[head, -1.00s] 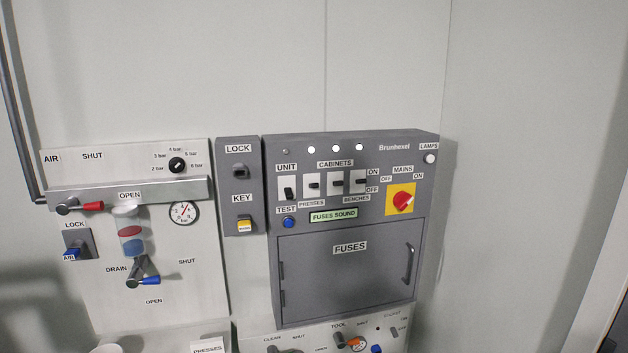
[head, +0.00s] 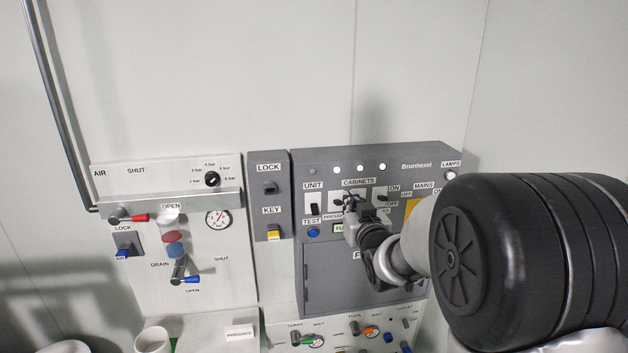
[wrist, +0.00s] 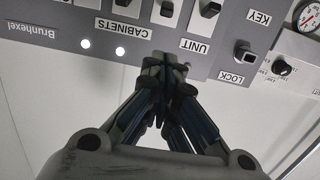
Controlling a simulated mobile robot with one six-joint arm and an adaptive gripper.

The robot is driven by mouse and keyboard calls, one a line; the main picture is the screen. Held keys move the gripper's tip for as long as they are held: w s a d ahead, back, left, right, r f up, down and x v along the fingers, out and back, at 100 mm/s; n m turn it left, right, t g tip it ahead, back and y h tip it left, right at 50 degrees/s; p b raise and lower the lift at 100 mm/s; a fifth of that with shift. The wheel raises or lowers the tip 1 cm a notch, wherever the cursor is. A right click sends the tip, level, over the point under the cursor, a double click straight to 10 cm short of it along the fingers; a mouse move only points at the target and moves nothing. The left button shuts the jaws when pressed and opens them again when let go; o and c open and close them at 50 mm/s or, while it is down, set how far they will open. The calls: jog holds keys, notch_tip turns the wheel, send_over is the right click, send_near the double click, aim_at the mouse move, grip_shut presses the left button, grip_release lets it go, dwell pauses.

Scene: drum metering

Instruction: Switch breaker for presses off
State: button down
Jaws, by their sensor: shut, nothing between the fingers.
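The grey Brunhexel panel (head: 415,155) carries a row of breakers. The breaker over the PRESSES label (head: 335,199) is a dark lever on a white plate, just right of the UNIT breaker (head: 312,203). My gripper (head: 351,204) is shut and empty, in front of the cabinet breakers. In the wrist view, which is upside down, my gripper (wrist: 164,62) lies below the presses breaker (wrist: 166,10) in the picture, beside the UNIT label. I cannot tell whether the fingertips touch a lever. The lever's on or off position is too small to tell.
My arm covers the mains switch, mostly hidden, and much of the fuses door (head: 325,265). The key lock unit (head: 270,195) and air panel (head: 125,175) stand to the left. The benches breaker (head: 380,196) is close on the right. The wall above is clear.

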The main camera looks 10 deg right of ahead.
jog(key=shift+w+d+r+t+p, duration=0.15)
jog(key=shift+w+r+t+p, duration=0.25)
jog(key=shift+w, duration=0.3)
jog(key=p, duration=0.2)
send_near(336, 182)
jog(key=w, duration=0.2)
jog(key=w+r, duration=0.2)
jog(key=w, duration=0.1)
jog(key=shift+w+r, duration=0.1)
jog(key=shift+w, duration=0.2)
jog(key=shift+s+f, duration=0.2)
jog(key=shift+f, duration=0.95)
jog(key=shift+s+f, duration=0.35)
jog(key=shift+f, duration=0.4)
jog(key=shift+d+f+b, duration=0.1)
jog(key=shift+d+b, duration=0.05)
jog(key=shift+b, duration=0.3)
